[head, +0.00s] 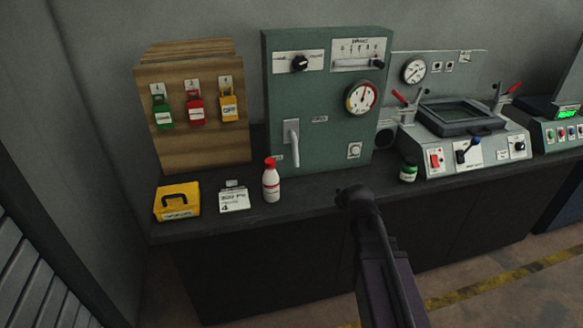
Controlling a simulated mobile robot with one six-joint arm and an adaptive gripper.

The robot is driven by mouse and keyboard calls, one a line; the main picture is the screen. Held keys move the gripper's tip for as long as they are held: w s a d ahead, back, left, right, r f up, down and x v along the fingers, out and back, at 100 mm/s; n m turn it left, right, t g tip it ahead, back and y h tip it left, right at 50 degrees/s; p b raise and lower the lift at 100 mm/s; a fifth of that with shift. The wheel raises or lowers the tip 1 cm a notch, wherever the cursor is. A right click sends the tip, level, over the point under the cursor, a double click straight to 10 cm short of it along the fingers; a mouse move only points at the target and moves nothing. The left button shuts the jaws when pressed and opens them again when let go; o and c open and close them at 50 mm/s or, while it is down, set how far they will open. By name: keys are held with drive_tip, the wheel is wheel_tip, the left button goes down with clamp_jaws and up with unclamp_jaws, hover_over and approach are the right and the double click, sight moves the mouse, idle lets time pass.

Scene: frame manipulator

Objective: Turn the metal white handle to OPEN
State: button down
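The metal white handle (294,148) is on the lower left of the front of a green cabinet (323,140) in the head view. It sits on a pale plate, and its lever hangs down, nearly vertical. Small labels are near it, but their words are too small to read. My gripper (354,196) is at the dark end of my arm, in front of the counter, low and to the right of the handle. It is apart from the handle and nothing shows in it. Its fingers cannot be made out.
On the counter (330,182), a red-capped white bottle (271,184) stands just in front of the handle's left side. A calendar block (234,199) and yellow box (177,201) lie further left. A small dark green jar (408,172) and a machine (465,150) are right.

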drive_tip(key=w+d+n+t+h+b, duration=0.2)
drive_tip(key=w+t+h+b, duration=0.1)
drive_tip(key=w, duration=0.2)
drive_tip(key=n+t+y+b, duration=0.5)
drive_tip(key=n+y+b, duration=0.3)
drive_tip(key=n, duration=0.7)
approach(294, 149)
wheel_tip(294, 149, down, 4)
drive_tip(key=shift+s+a+f+n+g+y, duration=0.3)
drive_tip(key=shift+a+f+n+y, duration=0.1)
drive_tip(key=shift+n, duration=0.2)
drive_tip(key=shift+w, duration=0.1)
drive_tip(key=x, duration=0.9)
drive_tip(key=shift+w, duration=0.4)
drive_tip(key=shift+a+r, duration=0.1)
drive_tip(key=shift+a, duration=0.05)
drive_tip(key=shift+d+n, duration=0.3)
